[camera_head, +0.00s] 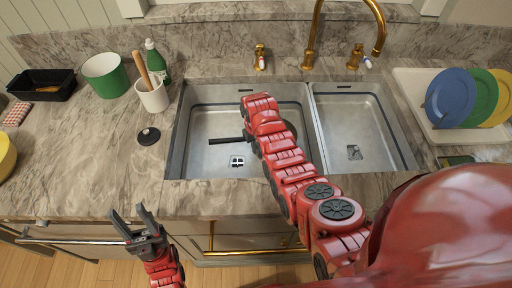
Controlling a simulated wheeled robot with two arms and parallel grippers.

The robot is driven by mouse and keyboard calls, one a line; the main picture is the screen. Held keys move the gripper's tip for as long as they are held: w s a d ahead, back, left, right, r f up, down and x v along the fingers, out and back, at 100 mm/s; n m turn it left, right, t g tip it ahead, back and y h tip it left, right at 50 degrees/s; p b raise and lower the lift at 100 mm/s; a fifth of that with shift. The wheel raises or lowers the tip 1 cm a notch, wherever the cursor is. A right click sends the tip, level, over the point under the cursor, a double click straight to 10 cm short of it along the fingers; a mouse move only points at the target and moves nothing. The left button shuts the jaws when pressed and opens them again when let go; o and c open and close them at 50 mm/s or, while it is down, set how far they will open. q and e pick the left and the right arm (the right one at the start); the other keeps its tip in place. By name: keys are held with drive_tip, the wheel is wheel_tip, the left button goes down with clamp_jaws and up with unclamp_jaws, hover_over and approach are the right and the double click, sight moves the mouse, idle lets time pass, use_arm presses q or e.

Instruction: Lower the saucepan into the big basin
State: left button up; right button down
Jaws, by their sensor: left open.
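The big basin (201,122) is the left, wider bowl of the sink. A straight dark bar (226,141), which looks like the saucepan's handle, shows in it, left of my right arm. My left gripper (132,224) is open and empty, in front of the counter's front edge.
A small black lid (149,136) lies on the counter left of the basin. A white crock (153,97), a green bottle (155,60) and a green pot (105,75) stand behind it. The smaller basin (365,125) is empty. A rack of plates (450,97) stands right; a gold faucet (316,35) rises behind.

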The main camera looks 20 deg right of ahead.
drive_tip(key=shift+f, duration=0.2)
drive_tip(key=c, duration=1)
unclamp_jaws()
drive_tip(key=shift+r, duration=0.45)
wheel_tip(320, 180, up, 17)
drive_tip(key=p, duration=0.7)
drive_tip(key=shift+a+f+p, duration=0.2)
drive_tip(key=shift+a+p, duration=0.1)
drive_tip(key=shift+s+f, duration=0.1)
drive_tip(key=shift+s, duration=0.05)
